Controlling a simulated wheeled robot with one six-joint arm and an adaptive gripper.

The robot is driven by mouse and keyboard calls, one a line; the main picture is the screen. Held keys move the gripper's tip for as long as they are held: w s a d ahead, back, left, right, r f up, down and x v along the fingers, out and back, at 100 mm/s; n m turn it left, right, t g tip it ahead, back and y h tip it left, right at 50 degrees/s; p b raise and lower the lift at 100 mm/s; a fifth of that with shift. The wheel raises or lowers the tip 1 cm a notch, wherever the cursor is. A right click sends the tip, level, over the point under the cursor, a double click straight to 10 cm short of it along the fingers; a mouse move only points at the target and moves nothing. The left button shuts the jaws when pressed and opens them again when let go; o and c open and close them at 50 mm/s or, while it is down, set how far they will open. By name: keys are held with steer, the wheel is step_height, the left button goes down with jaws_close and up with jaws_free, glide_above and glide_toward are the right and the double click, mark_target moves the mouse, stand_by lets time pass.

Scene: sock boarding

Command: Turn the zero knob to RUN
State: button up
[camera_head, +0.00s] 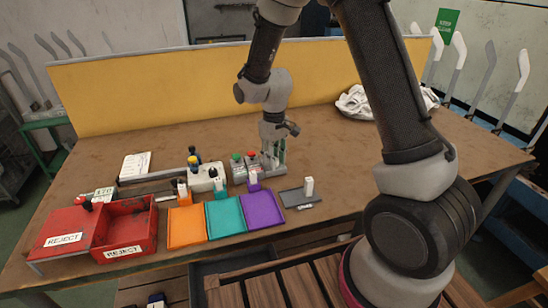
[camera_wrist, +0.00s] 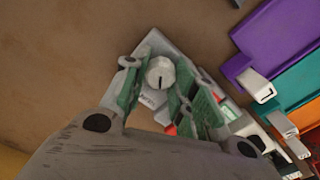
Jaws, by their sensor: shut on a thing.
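The zero knob (camera_wrist: 160,72) is a round white knob with a short dark pointer line, on a light grey box, in the wrist view. The small lettering beside it is too blurred to read. My gripper (camera_wrist: 163,82) has its green-padded fingers on both sides of the knob and is shut on it. In the head view my gripper (camera_head: 275,153) points down at the right end of the grey box (camera_head: 240,174), and it hides the knob there.
Red and green buttons (camera_head: 251,155) stand on the box close left of my gripper. A red reject bin (camera_head: 126,222) is at left.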

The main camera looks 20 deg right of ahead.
steer(key=o, duration=0.7)
steer(key=shift+o, duration=0.2)
step_height(320, 180, up, 12)
steer(key=shift+o, duration=0.4)
